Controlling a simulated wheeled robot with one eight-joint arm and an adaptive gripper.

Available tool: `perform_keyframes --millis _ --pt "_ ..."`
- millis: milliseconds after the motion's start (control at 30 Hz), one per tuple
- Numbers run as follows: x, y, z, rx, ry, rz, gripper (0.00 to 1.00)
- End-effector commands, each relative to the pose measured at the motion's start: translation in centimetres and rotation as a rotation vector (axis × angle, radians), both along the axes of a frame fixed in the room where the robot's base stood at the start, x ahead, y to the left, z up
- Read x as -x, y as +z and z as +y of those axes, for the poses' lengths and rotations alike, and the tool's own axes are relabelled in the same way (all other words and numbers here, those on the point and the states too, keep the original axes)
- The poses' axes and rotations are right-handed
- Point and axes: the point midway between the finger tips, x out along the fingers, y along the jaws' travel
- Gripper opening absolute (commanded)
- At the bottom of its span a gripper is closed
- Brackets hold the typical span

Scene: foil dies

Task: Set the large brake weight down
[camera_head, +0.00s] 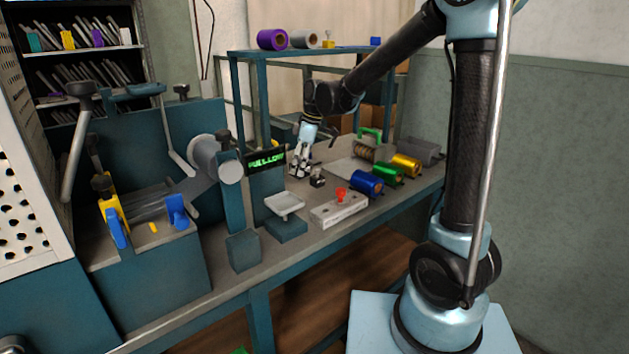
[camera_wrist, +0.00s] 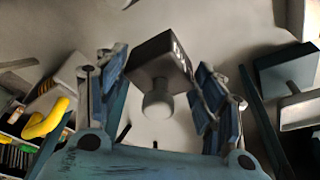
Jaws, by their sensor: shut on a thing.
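My gripper (camera_head: 301,168) is low over the middle of the bench, fingers pointing down. In the wrist view my gripper (camera_wrist: 163,72) has its two blue fingers on either side of the brake weight (camera_wrist: 160,60). The weight is a dark block with pale marks on one side and a round grey knob facing the wrist camera. My gripper is shut on it. Whether its base touches the bench cannot be told. In the head view a small dark block with a knob (camera_head: 317,181) shows just right of the fingers; I cannot tell whether it is the held weight.
A small scale with a pale pan (camera_head: 285,203) stands in front of my gripper, near a green-lit display (camera_head: 266,160). Blue (camera_head: 366,183), green (camera_head: 387,173) and gold (camera_head: 406,164) foil rolls line the right side.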

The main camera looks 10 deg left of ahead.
Motion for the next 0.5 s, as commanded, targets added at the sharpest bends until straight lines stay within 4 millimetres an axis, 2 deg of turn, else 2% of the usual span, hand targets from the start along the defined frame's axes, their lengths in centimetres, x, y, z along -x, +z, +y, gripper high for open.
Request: perform_keyframes --millis 100,367,500 --pt "0.0 -1.4 0.0 -0.001 0.0 0.0 0.0" --pt "0.0 -2.9 0.1 0.0 0.0 0.0 0.0" --pt "0.0 -4.6 0.0 0.0 0.0 0.0 0.0"
